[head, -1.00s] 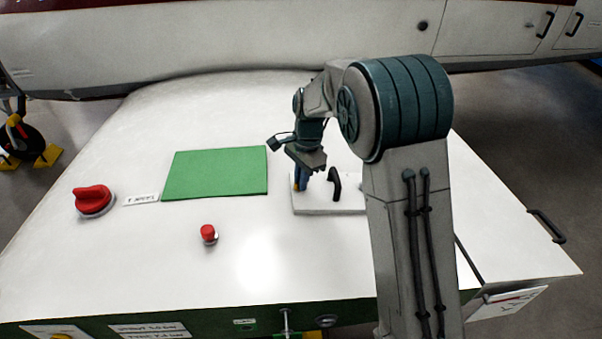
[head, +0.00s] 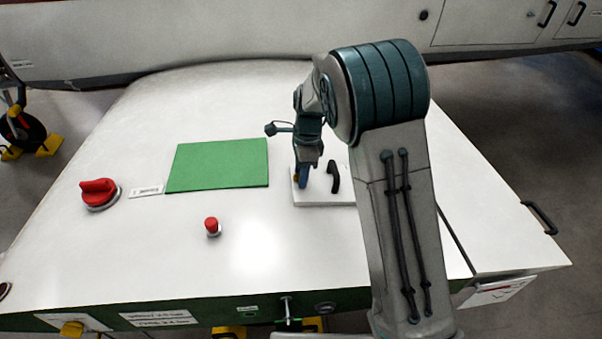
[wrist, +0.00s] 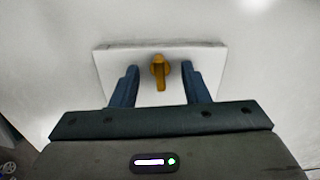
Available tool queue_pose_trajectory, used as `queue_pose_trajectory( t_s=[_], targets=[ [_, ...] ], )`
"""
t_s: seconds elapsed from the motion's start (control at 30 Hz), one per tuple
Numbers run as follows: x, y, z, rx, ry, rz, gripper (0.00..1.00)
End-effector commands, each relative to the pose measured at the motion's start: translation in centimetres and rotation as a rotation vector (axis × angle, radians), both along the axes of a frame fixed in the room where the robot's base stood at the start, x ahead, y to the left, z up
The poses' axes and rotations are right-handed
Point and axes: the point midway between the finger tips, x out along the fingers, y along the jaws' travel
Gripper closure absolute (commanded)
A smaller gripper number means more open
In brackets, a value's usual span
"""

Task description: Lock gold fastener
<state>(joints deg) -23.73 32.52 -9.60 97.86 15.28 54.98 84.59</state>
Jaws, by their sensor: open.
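The gold fastener (wrist: 159,70) is a small knob with a lever on a white plate (wrist: 216,58). In the wrist view its lever points down the picture, toward my gripper. My gripper (wrist: 162,82) is open, with one blue finger on each side of the fastener and a gap on both sides.
A green mat (head: 218,165), a large red knob (head: 98,192) and a small red button (head: 212,226) lie to the left.

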Motion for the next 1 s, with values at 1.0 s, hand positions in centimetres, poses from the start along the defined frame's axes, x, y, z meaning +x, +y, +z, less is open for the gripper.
queue_pose_trajectory(
  t_s=[1.0],
  targets=[
    [0.5, -0.6, 5.1, 0.0, 0.0, 0.0, 0.59]
  ],
)
